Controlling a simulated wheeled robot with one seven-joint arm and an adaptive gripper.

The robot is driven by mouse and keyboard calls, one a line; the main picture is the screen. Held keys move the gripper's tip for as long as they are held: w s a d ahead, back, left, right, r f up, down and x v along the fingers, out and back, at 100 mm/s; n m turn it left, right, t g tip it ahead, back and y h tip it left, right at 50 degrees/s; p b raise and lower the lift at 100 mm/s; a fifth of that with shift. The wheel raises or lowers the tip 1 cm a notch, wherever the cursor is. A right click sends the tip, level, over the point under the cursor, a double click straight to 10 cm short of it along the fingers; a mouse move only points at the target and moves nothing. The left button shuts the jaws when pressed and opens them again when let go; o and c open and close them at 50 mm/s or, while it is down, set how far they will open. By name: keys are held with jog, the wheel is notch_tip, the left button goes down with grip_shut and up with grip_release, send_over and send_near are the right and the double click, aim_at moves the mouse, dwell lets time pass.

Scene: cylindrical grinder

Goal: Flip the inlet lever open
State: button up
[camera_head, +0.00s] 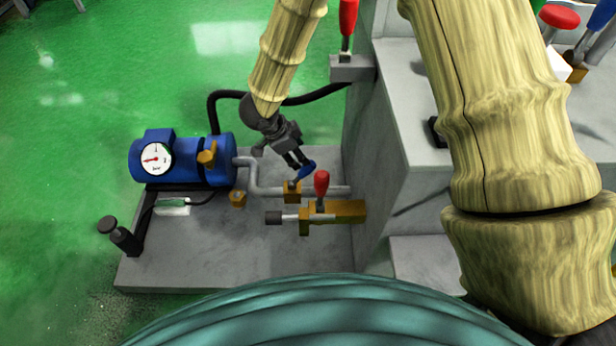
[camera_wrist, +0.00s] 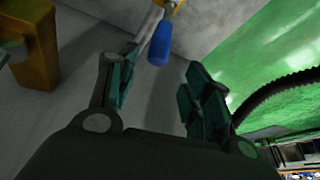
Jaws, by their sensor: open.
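A lever with a blue handle (camera_head: 307,168) stands tilted on a small brass valve (camera_head: 292,193) on the pipe beside the pump. In the wrist view its blue handle (camera_wrist: 158,51) shows just ahead of the fingertips, between the two fingers and nearer the left one. My gripper (camera_head: 299,161) is open and reaches down beside this handle; it also shows in the wrist view (camera_wrist: 162,80). Contact cannot be told. A red-handled lever (camera_head: 321,183) stands upright on a larger brass block (camera_head: 345,212) close by. No label shows which lever is the inlet.
A blue pump (camera_head: 218,153) with a white gauge (camera_head: 155,159) stands on the grey base plate (camera_head: 200,262). A black hose (camera_head: 320,96) arches behind my gripper. The grey machine wall (camera_head: 375,150) rises at the right. Green floor lies open at the left.

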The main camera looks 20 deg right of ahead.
aim_at(309, 169)
jog(key=b+x, duration=0.3)
jog(key=x, duration=0.3)
jog(key=b+x, duration=0.3)
jog(key=x, duration=0.3)
jog(key=shift+a, duration=0.25)
grip_shut()
